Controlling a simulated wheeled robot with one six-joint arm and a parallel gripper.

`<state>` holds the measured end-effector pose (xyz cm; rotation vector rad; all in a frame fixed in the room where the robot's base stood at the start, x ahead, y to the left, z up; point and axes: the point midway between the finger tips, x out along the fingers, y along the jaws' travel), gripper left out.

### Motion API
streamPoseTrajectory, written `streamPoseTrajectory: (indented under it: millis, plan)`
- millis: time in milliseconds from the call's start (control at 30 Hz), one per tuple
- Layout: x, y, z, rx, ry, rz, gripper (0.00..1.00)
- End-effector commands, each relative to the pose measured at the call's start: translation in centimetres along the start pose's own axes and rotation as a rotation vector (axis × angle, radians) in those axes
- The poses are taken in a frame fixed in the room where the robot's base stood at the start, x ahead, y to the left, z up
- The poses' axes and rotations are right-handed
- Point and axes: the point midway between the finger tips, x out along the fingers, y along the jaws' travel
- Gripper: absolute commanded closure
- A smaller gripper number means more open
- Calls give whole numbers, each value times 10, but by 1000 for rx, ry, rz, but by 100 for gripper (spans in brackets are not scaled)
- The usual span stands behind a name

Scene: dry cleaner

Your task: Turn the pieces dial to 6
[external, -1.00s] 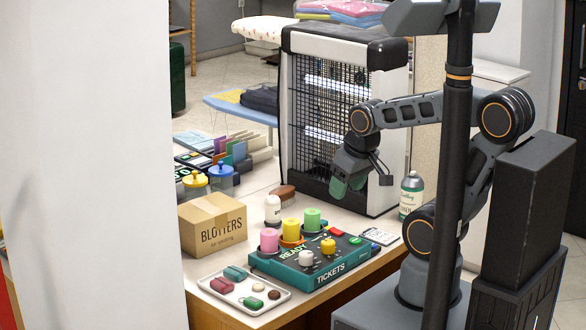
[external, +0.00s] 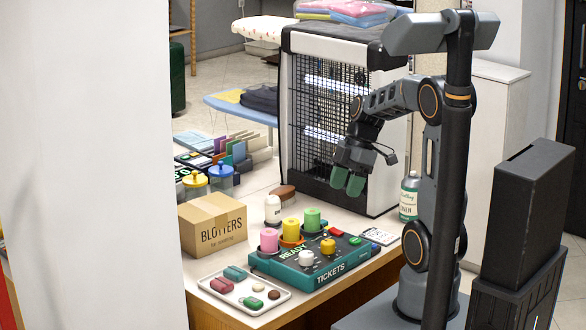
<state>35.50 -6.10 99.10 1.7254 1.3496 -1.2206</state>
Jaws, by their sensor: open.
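The teal ticket machine (external: 318,275), marked "TICKETS" and "READY", sits at the front of the counter. On its top are a white dial (external: 306,258) and a yellow dial (external: 328,246); which is the pieces dial, and their settings, are too small to read. Pink (external: 269,240), yellow (external: 291,230) and green (external: 312,220) rolls stand along its back. Red and green buttons are at its right end. My gripper (external: 347,184), with green fingertips, is open and empty. It points down in the air above and behind the machine, in front of the caged unit.
A white tray (external: 212,287) with small items lies left of the machine. A "BLOTTERS" box (external: 205,232) and a white bottle (external: 272,209) stand behind. The caged unit (external: 325,72) and a spray can (external: 410,197) are at the right. A card lies right of the machine.

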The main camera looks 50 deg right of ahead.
Motion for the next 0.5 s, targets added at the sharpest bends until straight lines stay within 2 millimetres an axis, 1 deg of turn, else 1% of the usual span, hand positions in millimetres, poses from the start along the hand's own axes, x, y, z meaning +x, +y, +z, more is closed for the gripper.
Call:
streamPoseTrajectory:
  millis: [67, 167, 267, 500]
  plan:
    - [1, -1, 0, -55, 2, -5, 40]
    - [6, -1, 0, -90, 2, -8, 40]
    - [17, -2, 0, -100, 1, -9, 40]
    - [63, -3, 0, -99, 0, -12, 40]
